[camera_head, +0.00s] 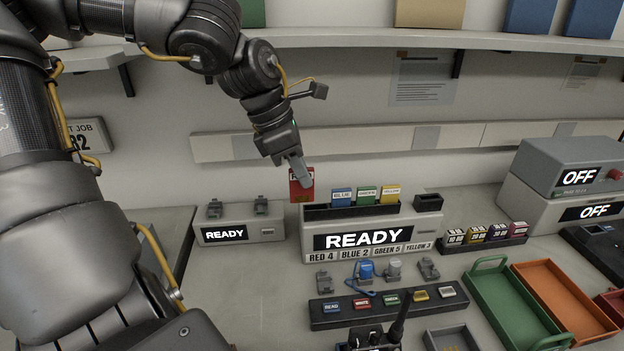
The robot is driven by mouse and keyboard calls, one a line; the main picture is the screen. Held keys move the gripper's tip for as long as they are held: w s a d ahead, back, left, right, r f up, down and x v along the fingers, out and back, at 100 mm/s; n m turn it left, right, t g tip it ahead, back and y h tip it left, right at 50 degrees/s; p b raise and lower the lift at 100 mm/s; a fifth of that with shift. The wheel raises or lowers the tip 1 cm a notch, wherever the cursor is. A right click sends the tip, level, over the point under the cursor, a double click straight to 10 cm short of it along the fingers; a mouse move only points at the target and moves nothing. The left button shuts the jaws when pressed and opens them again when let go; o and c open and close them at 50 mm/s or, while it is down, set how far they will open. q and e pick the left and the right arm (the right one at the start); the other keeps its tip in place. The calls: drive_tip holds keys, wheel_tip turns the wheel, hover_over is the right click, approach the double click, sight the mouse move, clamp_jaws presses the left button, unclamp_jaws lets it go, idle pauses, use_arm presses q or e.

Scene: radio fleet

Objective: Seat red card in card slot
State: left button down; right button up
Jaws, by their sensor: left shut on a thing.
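The red card (302,186) is upright in my left gripper (301,174), which is shut on its upper part. The card is above the left end of the dark card rack (322,212) on top of the grey unit whose screen reads READY. The blue card (342,196), green card (367,195) and yellow card (390,193) stand in that rack to its right. I cannot tell whether the red card's lower edge touches the rack. My right gripper is not in view.
A smaller READY unit (240,231) stands to the left. A button strip (388,305) and several small radios lie in front. A green tray (508,318) and an orange tray (563,300) are at the right, below stacked OFF units (572,167). A shelf (380,38) runs above.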

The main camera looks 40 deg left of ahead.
use_arm(q)
drive_tip(key=s+d+r, duration=0.2)
drive_tip(key=s, duration=0.3)
drive_tip(key=shift+s+d+r+b, duration=0.2)
drive_tip(key=shift+r+b, duration=0.1)
